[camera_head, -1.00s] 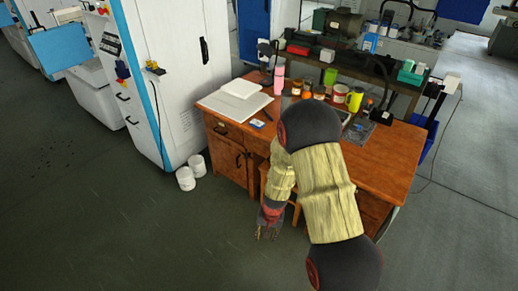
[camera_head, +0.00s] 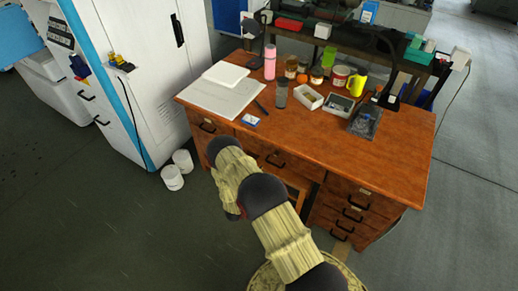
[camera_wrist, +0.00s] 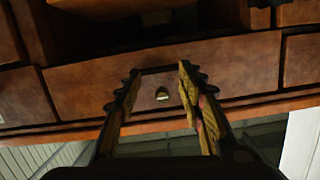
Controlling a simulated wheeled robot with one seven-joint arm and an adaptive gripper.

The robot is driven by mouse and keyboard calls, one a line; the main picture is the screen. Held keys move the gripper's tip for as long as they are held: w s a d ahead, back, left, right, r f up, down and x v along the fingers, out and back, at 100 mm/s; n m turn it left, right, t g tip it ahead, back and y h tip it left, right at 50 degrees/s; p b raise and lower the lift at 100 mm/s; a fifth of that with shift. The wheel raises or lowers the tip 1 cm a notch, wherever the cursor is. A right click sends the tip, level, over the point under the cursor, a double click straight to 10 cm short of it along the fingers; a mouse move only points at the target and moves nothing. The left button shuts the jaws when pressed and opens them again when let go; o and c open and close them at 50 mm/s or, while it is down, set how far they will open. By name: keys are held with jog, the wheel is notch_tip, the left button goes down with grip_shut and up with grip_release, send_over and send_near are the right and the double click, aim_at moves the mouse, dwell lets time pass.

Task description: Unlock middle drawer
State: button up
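The wooden desk (camera_head: 330,130) stands ahead in the head view. Its wide middle drawer (camera_head: 262,150), with a dark handle (camera_head: 275,160), lies under the top and is partly hidden by my arm. In the wrist view a wide brown drawer front (camera_wrist: 90,92), seemingly this one, fills the middle. A small pale lock or keyhole plate (camera_wrist: 162,94) shows on it between my fingers. My gripper (camera_wrist: 160,78) is open and empty, its fingers on either side of the lock. Whether they touch the front I cannot tell. My gripper is largely hidden in the head view.
A right-hand stack of drawers (camera_head: 345,207) and a left drawer (camera_head: 207,127) flank the middle one. Papers (camera_head: 220,98), jars and a yellow mug (camera_head: 356,83) stand on top. White buckets (camera_head: 172,177) stand by the cabinet (camera_head: 150,70). Floor at left front is clear.

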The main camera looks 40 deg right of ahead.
jog(key=h, duration=0.2)
send_near(276, 154)
jog(key=f, duration=0.1)
jog(key=shift+t, duration=0.3)
jog(key=shift+f+b+x, duration=0.2)
jog(key=shift+b+x, duration=0.4)
jog(key=shift+x, duration=3.4)
jog(key=c, duration=0.3)
grip_shut()
